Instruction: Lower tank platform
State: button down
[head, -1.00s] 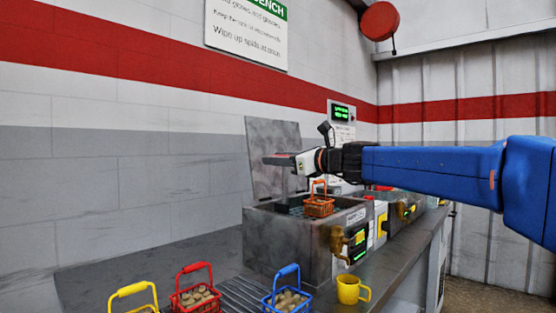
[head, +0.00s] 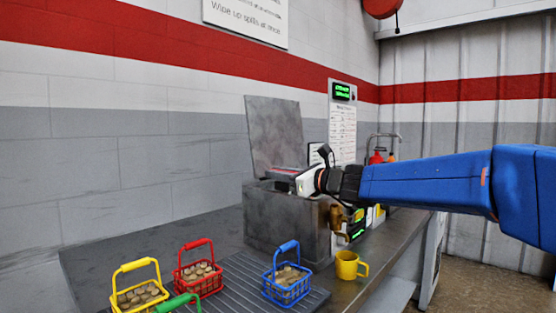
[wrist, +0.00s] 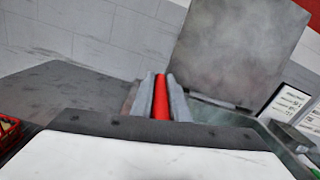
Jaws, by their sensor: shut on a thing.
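The grey tank (head: 285,222) stands on the bench with its lid (head: 275,135) raised behind it. My gripper (head: 285,172) is low over the tank's open top. In the wrist view my gripper (wrist: 160,95) is shut on a red handle (wrist: 160,100), with a grey finger on each side of it. The tank platform is not visible now; the tank walls and my gripper hide the inside. The orange basket that stood in the tank opening is hidden too.
On the bench's front left stand a yellow basket (head: 138,295), a red basket (head: 198,276) and a blue basket (head: 287,284) with brownish pieces. A green handle (head: 178,303) shows at the bottom edge. A yellow mug (head: 348,264) stands right of the blue basket.

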jog(key=shift+f, duration=0.4)
jog(key=c, duration=1.7)
grip_release()
jog(key=shift+r, duration=0.1)
notch_tip(320, 180, up, 10)
jog(key=shift+d, duration=0.1)
